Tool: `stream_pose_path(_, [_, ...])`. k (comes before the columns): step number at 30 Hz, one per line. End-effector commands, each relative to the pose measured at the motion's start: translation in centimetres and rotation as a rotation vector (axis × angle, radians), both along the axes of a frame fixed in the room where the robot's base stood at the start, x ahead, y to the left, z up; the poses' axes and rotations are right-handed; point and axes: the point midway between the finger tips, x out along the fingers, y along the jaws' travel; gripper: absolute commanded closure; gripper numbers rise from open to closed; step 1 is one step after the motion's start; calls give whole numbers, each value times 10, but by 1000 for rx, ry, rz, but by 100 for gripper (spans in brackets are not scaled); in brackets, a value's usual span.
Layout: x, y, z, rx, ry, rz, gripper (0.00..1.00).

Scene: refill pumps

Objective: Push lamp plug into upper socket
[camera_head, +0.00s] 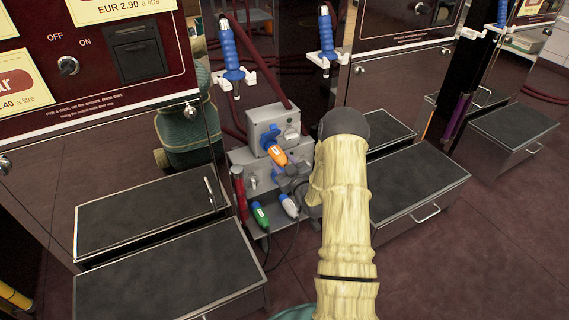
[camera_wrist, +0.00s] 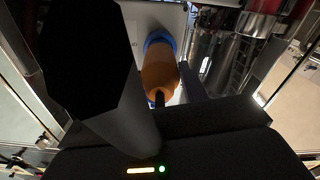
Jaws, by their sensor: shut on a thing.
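An orange plug (camera_head: 278,156) with a dark cable end is held by my gripper (camera_head: 288,177). Its front end meets a blue socket (camera_head: 268,142) on the upper grey box (camera_head: 266,120). In the wrist view the orange plug (camera_wrist: 159,75) points away from me, and its front is within or against the blue ring (camera_wrist: 157,39) of the socket. I cannot tell how deep it sits. A dark finger (camera_wrist: 100,90) covers the left of the wrist view. My arm hides part of the right side of the boxes.
A green plug (camera_head: 260,215) and a white-and-blue plug (camera_head: 289,206) sit below, on a low grey shelf. A red cylinder (camera_head: 239,192) stands at the left of the boxes. Blue-handled nozzles (camera_head: 230,53) hang above. Dark-topped steps (camera_head: 150,214) flank both sides.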

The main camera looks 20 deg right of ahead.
Motion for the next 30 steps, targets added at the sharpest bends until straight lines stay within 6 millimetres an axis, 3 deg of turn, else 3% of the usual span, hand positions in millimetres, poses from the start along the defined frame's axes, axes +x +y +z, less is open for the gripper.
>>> stream_pose_path(30, [17,1,0,0,-2,1,94])
